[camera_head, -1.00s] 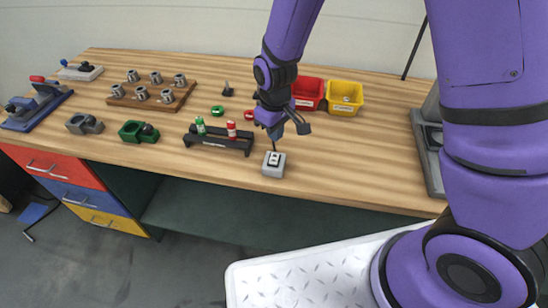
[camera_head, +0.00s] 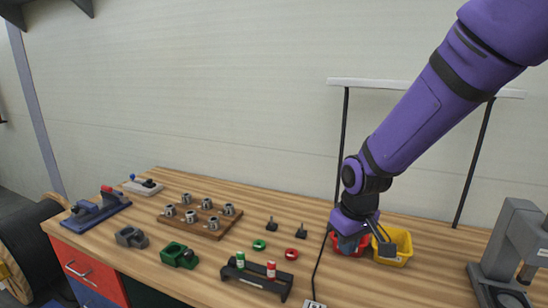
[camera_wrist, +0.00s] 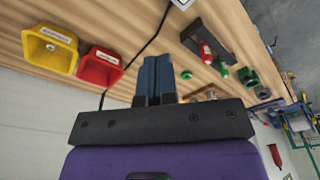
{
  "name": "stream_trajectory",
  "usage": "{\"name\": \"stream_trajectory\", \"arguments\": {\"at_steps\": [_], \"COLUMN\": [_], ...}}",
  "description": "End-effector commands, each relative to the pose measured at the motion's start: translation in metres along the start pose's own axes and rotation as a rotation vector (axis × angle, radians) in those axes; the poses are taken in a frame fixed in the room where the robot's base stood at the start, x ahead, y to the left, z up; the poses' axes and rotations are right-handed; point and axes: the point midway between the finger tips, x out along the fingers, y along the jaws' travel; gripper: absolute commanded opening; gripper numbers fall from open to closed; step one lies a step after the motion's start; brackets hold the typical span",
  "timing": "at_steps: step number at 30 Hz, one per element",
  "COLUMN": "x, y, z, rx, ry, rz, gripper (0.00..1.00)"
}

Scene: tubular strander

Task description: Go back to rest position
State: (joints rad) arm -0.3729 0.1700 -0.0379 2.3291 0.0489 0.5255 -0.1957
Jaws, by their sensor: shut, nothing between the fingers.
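My gripper (camera_head: 354,244) is at the right part of the wooden workbench in the head view, in front of the red bin and the yellow bin. In the wrist view its blue fingers (camera_wrist: 155,80) are together with nothing between them. The arm reaches down from the upper right. The red bin (camera_head: 334,240) is partly hidden behind my gripper. The yellow bin (camera_head: 401,243) stands just right of it. Both bins also show in the wrist view, the red one (camera_wrist: 100,67) and the yellow one (camera_wrist: 48,46).
A black rack (camera_head: 257,281) with a green and a red bottle stands at the front. A wooden block (camera_head: 200,222) with several metal cylinders is further left. Green and red rings lie between. A grey press (camera_head: 508,262) stands at the right end. A black cable crosses the bench.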

Motion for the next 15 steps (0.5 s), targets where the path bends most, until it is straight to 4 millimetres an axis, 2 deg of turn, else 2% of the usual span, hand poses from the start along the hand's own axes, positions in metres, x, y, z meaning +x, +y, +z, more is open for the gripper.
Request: {"name": "stream_trajectory", "arguments": {"at_steps": [1, 6, 15], "x": [-0.018, -0.066, -0.139], "y": [0.006, 0.022, 0.039], "z": [0.005, 0.029, 0.085], "rx": [0.024, 0.097, 0.223], "ry": [0.023, 0.075, 0.166], "rz": [0.004, 0.017, 0.047], "gripper": [0.0, 0.0, 0.0]}}
